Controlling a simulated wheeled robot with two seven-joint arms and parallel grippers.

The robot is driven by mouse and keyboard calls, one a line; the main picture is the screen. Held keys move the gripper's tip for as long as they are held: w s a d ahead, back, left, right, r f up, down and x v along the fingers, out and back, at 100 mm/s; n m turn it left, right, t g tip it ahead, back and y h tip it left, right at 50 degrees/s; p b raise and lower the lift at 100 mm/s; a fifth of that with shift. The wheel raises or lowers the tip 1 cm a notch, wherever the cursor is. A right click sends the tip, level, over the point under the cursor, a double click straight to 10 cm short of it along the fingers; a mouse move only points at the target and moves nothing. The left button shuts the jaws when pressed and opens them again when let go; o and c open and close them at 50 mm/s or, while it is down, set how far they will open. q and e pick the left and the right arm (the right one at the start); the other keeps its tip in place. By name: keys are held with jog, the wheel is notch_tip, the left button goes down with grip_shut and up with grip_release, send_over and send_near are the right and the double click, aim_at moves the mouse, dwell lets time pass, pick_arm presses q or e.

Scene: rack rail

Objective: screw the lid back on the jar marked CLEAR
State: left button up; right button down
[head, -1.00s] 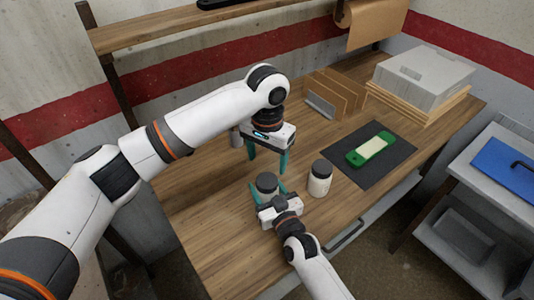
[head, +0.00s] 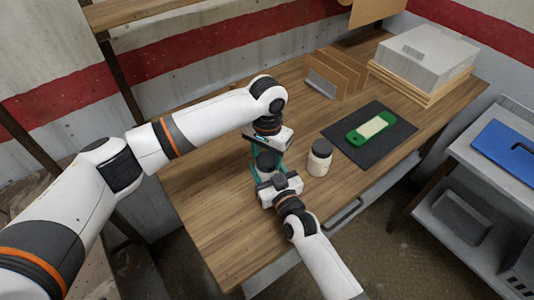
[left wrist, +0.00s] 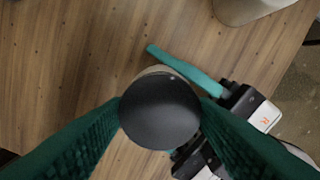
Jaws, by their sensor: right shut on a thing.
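A jar with a dark round lid (head: 267,160) stands at the table's front edge, and the lid fills the middle of the left wrist view (left wrist: 160,112). A sliver of pale jar (left wrist: 156,70) shows under the lid. My right gripper (head: 270,180) is shut on this jar from the front; one of its teal fingers shows in the left wrist view. My left gripper (left wrist: 162,108) points down over the jar, its fingers open on either side of the lid. I cannot tell whether they touch it. No marking on the jar is readable.
A second pale jar (head: 318,163) with a dark lid stands just right of the grippers. A green and cream object (head: 371,128) lies on a dark mat (head: 395,148). Brown dividers (head: 335,75) and a grey box (head: 425,60) stand behind. The table's left part is clear.

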pick_arm(q)
jog(key=c, duration=0.5)
jog(key=o, duration=1.2)
jog(key=shift+c, duration=0.2)
notch_tip(320, 180, up, 12)
pick_arm(e)
jog(key=shift+c, duration=2.1)
grip_release()
